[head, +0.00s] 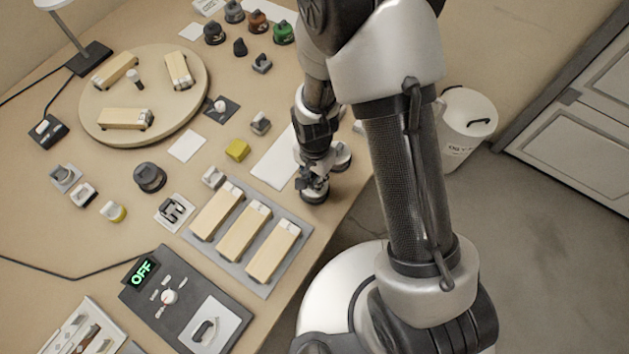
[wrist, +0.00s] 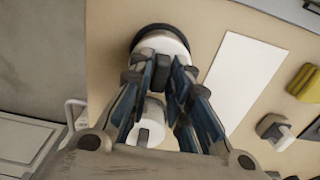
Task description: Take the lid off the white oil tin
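A white round top in a dark round rim shows just past my fingertips in the wrist view (wrist: 178,42). It seems to be the white oil tin with its lid, but I cannot read a label. My gripper (wrist: 163,75) is over its near edge, with its two fingers close together around a small grey part that looks like a knob. Whether they grip it is unclear. In the head view my gripper (head: 314,183) points down at the dark round base (head: 313,195) near the table edge, hiding most of the top.
Another white round thing with a grey handle (wrist: 155,122) stands close behind my fingers. A white sheet (head: 273,165) lies beside my gripper, with a yellow block (head: 237,149) beyond. A tray with wooden blocks (head: 228,258) is nearby. A white bin (head: 462,135) stands on the floor.

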